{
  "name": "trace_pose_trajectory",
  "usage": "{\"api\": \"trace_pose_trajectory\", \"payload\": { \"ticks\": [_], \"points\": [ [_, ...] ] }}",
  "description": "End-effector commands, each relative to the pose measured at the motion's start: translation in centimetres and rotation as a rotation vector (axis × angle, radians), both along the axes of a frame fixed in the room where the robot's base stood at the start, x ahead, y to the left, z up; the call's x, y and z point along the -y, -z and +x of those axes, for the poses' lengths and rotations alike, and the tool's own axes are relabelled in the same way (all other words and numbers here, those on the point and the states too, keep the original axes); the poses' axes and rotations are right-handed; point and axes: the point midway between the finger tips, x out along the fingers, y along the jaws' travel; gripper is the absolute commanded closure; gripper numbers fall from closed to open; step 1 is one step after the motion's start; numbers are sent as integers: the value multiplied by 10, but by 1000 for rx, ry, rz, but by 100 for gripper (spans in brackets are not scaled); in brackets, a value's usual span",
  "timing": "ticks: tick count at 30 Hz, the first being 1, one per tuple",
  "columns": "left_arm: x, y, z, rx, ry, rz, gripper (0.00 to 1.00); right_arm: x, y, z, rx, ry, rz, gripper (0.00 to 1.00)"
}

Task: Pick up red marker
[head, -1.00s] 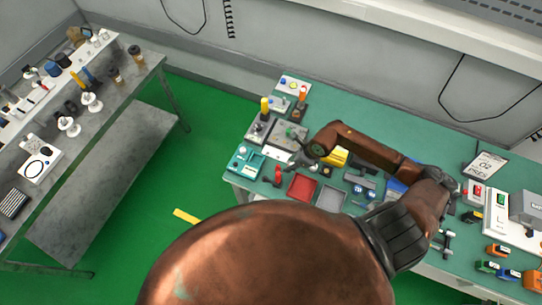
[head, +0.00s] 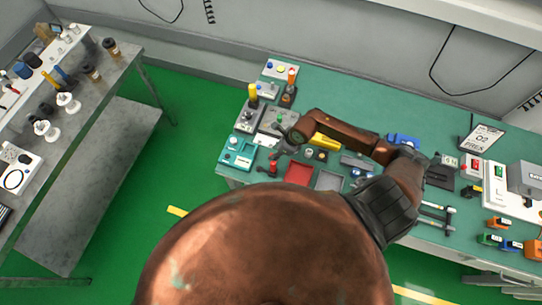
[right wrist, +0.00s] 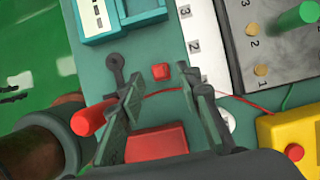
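In the right wrist view a red cylinder (right wrist: 92,118) lies just left of my right gripper's left finger, outside the finger gap. It may be the red marker; I cannot tell for sure. A small red block (right wrist: 160,71) shows between and beyond the fingertips. My right gripper (right wrist: 160,84) is open, with nothing visibly held. In the head view my right gripper (head: 281,146) hangs over the left end of the green table, close to a small upright red item (head: 273,166). My left gripper is not in view.
A red tray (head: 298,173) and a grey tray (head: 329,181) sit near the table's front edge. A teal device (head: 237,152) stands at the left corner. A yellow box (right wrist: 290,140) is right of the gripper. A grey bench (head: 120,75) stands across the green floor.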

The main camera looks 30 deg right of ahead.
Motion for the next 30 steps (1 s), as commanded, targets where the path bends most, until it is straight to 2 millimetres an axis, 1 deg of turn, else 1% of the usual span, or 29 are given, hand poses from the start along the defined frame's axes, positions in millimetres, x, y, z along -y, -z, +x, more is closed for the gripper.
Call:
{"api": "trace_pose_trajectory", "payload": {
  "ticks": [1, 3, 7, 10, 16, 27, 30],
  "points": [
    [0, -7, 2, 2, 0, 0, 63, -5, 4, 3, -2, 2, 4, 68],
    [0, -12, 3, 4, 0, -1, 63, -8, 14, 6, -2, 0, 4, 68],
    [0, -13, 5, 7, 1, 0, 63, -11, 29, 10, 0, 0, 3, 68],
    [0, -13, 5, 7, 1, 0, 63, -11, 33, 11, 0, -2, 0, 68],
    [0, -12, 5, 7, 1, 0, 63, -12, 34, 11, 0, -3, 0, 69],
    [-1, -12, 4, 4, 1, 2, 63, -12, 33, 11, 0, -3, 0, 94],
    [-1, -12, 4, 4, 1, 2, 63, -12, 33, 12, 0, -3, 0, 100]
  ]
}}
